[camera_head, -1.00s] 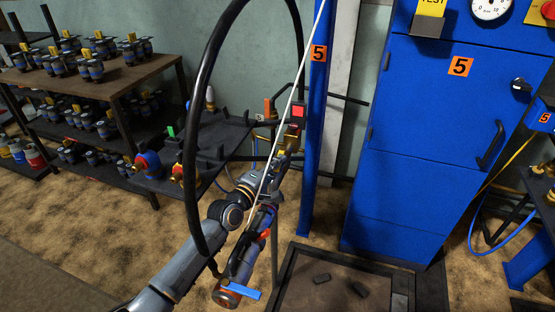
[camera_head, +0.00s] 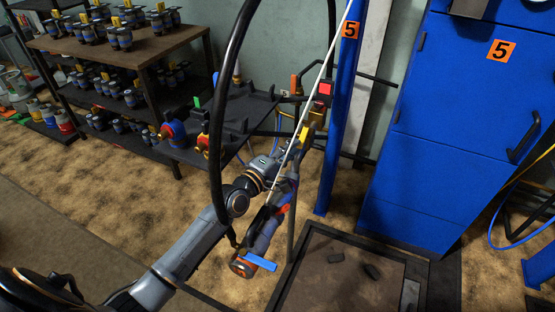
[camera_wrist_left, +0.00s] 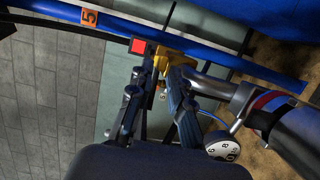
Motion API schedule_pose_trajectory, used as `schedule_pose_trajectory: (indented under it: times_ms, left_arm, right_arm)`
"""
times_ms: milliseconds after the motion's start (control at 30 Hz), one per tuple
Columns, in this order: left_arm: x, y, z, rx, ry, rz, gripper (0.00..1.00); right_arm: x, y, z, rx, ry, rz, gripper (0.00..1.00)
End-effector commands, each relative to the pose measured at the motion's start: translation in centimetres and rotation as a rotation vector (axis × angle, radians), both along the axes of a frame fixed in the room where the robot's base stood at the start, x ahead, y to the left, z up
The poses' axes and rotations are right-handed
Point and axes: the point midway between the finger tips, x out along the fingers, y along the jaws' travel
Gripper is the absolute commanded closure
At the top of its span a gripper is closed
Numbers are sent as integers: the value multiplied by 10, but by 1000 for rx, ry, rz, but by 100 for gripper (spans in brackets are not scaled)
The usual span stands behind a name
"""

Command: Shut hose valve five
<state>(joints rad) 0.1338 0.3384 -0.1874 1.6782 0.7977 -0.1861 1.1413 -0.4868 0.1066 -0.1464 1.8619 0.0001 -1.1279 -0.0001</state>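My left gripper (camera_head: 302,146) is beside the blue post (camera_head: 333,130) marked 5, close to a yellow part (camera_head: 305,132) below a red square (camera_head: 325,88). In the left wrist view its two dark fingers (camera_wrist_left: 157,98) stand apart. The yellow part (camera_wrist_left: 146,76) lies beyond and between them; I cannot tell if they touch it. A blue lever (camera_head: 260,262) sits on a fitting with an orange ring (camera_head: 243,264), below the gripper. I cannot tell which part is hose valve five. My right gripper is out of view.
A black hose (camera_head: 215,130) loops in front of the arm. A blue cabinet (camera_head: 455,120) labelled 5 stands right, a dark-framed floor tray (camera_head: 330,285) in front. A dark table (camera_head: 250,112) with red and blue fittings is behind; shelves (camera_head: 140,45) with several valves stand left. A gauge (camera_wrist_left: 222,146) shows at wrist.

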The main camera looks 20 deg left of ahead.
Motion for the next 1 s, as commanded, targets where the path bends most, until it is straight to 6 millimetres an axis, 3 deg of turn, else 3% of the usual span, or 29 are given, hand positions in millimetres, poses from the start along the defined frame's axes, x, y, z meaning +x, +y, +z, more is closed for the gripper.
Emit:
schedule_pose_trajectory:
  times_ms: [200, 400, 733, 833, 1000]
  left_arm:
    - [-43, 13, 0, 2, 0, 0, 81]
    - [-63, 20, 0, 1, -1, 1, 81]
    - [-67, 21, 1, 0, -3, 1, 81]
    - [-67, 21, 2, 0, -2, 2, 99]
    - [-73, 22, 4, -4, 5, 23, 100]
  right_arm:
    - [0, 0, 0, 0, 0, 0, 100]
    - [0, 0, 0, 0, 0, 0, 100]
    - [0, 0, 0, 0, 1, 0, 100]
    - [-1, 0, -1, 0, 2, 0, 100]
    - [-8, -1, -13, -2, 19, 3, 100]
